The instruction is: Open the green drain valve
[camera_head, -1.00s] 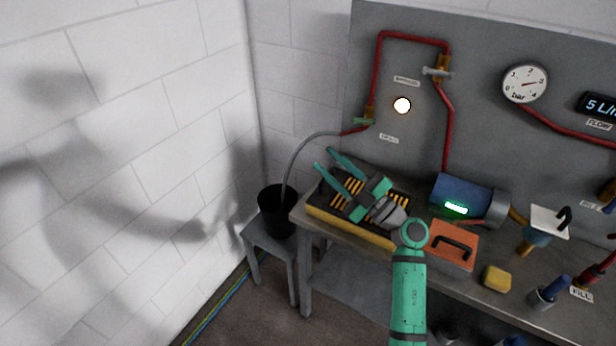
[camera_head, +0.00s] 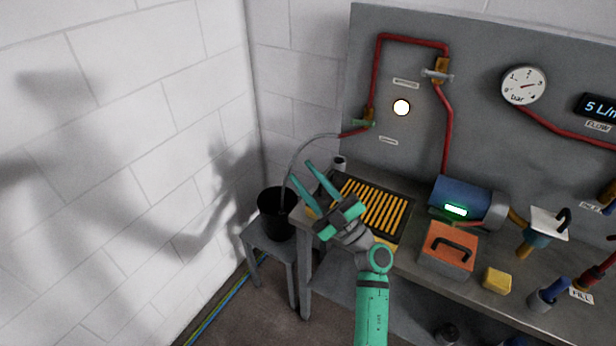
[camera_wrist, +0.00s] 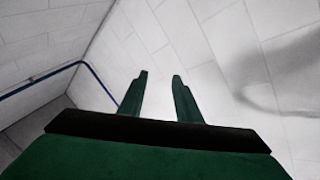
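The green drain valve (camera_head: 363,123) sits on the grey panel, low on the red pipe at the left, with its green handle lying roughly level. A grey hose (camera_head: 303,150) runs from it down into the black bucket (camera_head: 271,200). My gripper (camera_head: 301,174) is left of and below the valve, above the left end of the bench, and apart from the valve. In the wrist view my gripper (camera_wrist: 158,80) has its two fingers spread with nothing between them. Only white wall and a line show beyond them; the valve is not in that view.
An orange toolbox (camera_head: 447,247), a blue cylinder (camera_head: 462,193) and a yellow block (camera_head: 497,280) stand to the right. The bucket rests on a grey stool (camera_head: 268,245). A second valve (camera_head: 438,75) is higher on the pipe.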

